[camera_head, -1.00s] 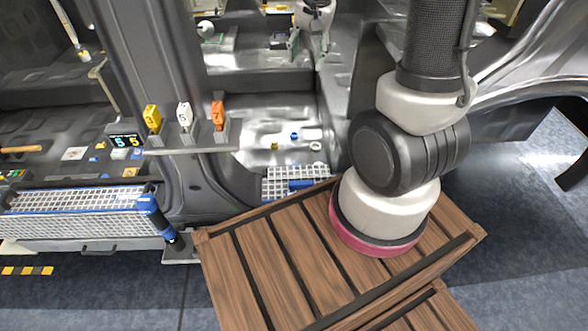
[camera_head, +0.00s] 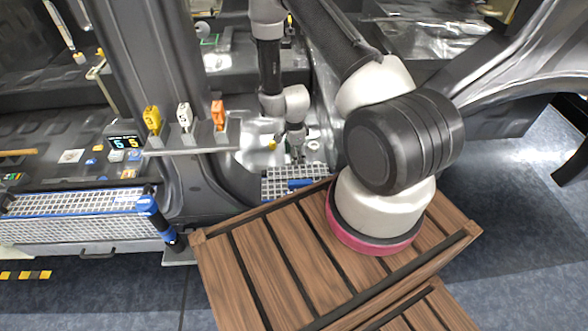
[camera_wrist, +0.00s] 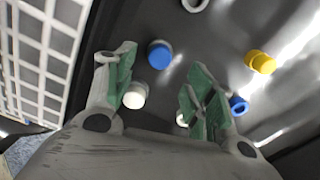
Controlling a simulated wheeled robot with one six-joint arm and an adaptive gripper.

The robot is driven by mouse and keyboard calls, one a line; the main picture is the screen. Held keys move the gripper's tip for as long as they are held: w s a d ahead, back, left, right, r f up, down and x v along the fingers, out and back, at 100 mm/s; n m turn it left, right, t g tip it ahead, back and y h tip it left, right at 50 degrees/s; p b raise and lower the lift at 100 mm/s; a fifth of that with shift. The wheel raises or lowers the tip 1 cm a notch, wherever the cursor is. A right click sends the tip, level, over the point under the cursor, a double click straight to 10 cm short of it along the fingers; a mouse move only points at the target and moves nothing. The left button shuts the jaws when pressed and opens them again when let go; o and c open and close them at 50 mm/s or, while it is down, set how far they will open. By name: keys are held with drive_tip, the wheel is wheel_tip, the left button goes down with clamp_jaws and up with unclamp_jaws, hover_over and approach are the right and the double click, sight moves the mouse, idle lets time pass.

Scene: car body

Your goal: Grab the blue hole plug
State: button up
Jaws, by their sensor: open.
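A blue hole plug (camera_wrist: 160,54), round with a lighter rim, stands on the grey car-body floor in the wrist view. My gripper (camera_wrist: 164,64) is open, its green-padded fingers on either side of the plug in the picture. Whether the fingers are level with it I cannot tell. A second blue piece (camera_wrist: 238,105) lies right of the right finger, partly hidden. In the head view my gripper (camera_head: 297,150) points down inside the door opening and hides the blue plug.
A white plug (camera_wrist: 135,95) stands near the left finger, and a yellow plug (camera_wrist: 260,62) is at the right. A white ring (camera_wrist: 193,4) is at the top edge. A white grid basket (camera_wrist: 40,50) borders the left. A wooden crate (camera_head: 270,265) is in front.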

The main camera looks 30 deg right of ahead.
wheel_tip(320, 180, down, 6)
drive_tip(key=shift+f, duration=0.1)
drive_tip(key=c, duration=0.9)
